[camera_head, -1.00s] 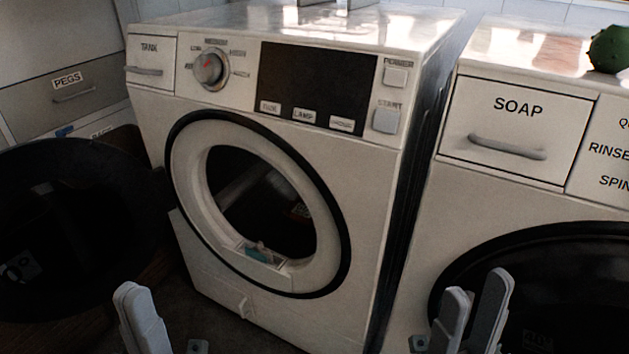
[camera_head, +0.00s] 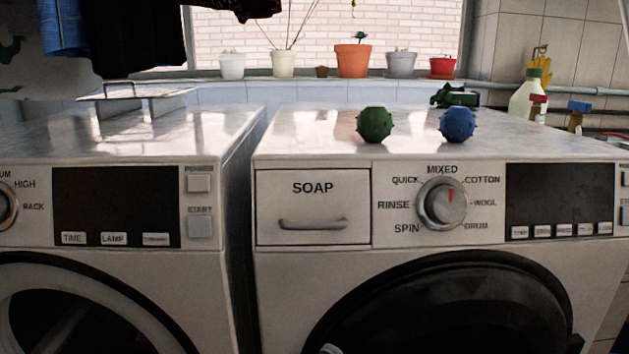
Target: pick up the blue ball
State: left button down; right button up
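The blue ball (camera_head: 457,124) is small, round and knobbly. It rests on top of the right-hand washing machine (camera_head: 560,150), near its front edge and above the dial. A similar green ball (camera_head: 374,125) sits to its left, with a gap between them. Both balls are fully visible and nothing touches the blue one. Neither of my grippers can be made out. A small pale shape shows at the bottom edge, in front of the dark round door, and I cannot tell what it is.
A dark green object (camera_head: 455,96) lies behind the blue ball. A white bottle (camera_head: 529,98) stands at the back right. Potted plants (camera_head: 353,60) line the window sill. The left machine (camera_head: 130,135) carries a metal rack (camera_head: 140,95). A narrow gap separates the machines.

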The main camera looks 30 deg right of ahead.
aim_at(457, 123)
jog(key=z, duration=1.65)
